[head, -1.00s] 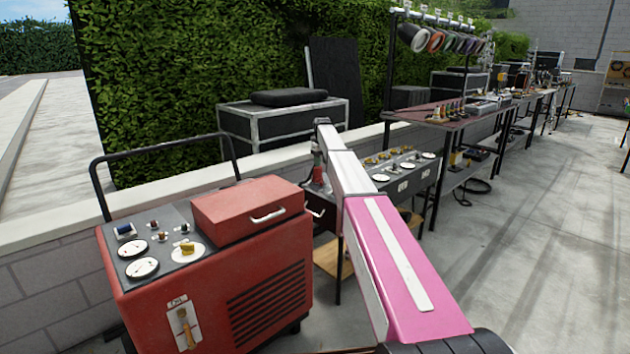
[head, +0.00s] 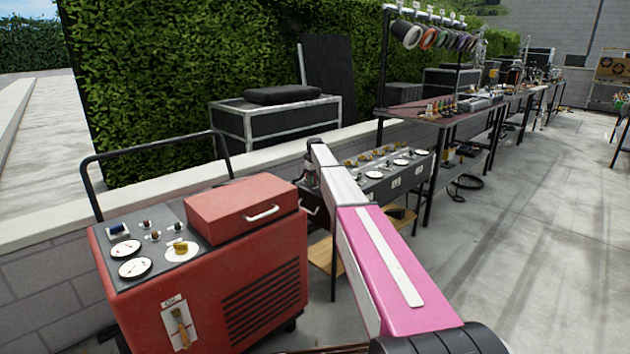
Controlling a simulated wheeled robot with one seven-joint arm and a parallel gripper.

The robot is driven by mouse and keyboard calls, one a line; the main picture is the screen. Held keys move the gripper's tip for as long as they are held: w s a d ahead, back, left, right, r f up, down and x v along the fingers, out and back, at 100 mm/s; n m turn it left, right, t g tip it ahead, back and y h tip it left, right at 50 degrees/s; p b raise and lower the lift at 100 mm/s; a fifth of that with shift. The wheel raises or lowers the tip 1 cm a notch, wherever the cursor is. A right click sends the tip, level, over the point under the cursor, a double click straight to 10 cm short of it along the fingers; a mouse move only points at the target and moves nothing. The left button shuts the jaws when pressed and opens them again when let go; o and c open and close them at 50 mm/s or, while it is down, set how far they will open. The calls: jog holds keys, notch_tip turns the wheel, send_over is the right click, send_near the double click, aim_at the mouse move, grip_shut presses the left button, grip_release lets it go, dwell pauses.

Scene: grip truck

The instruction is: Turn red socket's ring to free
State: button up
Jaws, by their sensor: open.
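My arm reaches away over the dark panel box (head: 400,182) behind the red machine. My gripper (head: 308,178) is small and dark at the arm's far end, by the left end of this box. It is open, but its fingers are mostly hidden by the arm and too small to make out. The box top carries white dials and several small brass-coloured fittings. I cannot pick out the red socket or its ring for certain; the arm covers the box's left part. Small dark-red fittings (head: 146,224) stand on the red machine's top panel.
The red machine (head: 215,290) with a black push handle (head: 152,142) fills the near left. A red lidded case (head: 245,208) sits on it. A low wall and hedge run behind. Long tables (head: 440,110) stretch away at right. The concrete floor (head: 530,220) at right is clear.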

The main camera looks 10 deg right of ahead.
grip_shut()
jog(key=d+n, duration=0.1)
jog(key=n, duration=0.1)
jog(key=w+d+n, duration=0.1)
jog(key=n, duration=0.2)
jog(key=shift+w+d, duration=0.1)
jog(key=shift+d, duration=0.1)
jog(key=shift+w+d+n, duration=0.3)
jog(key=shift+n, duration=0.55)
jog(key=shift+w+d+n, duration=0.25)
jog(key=shift+w+n, duration=0.1)
jog(key=shift+n, duration=0.45)
jog(key=shift+w+d+n, duration=0.3)
jog(key=shift+n, duration=0.55)
grip_release()
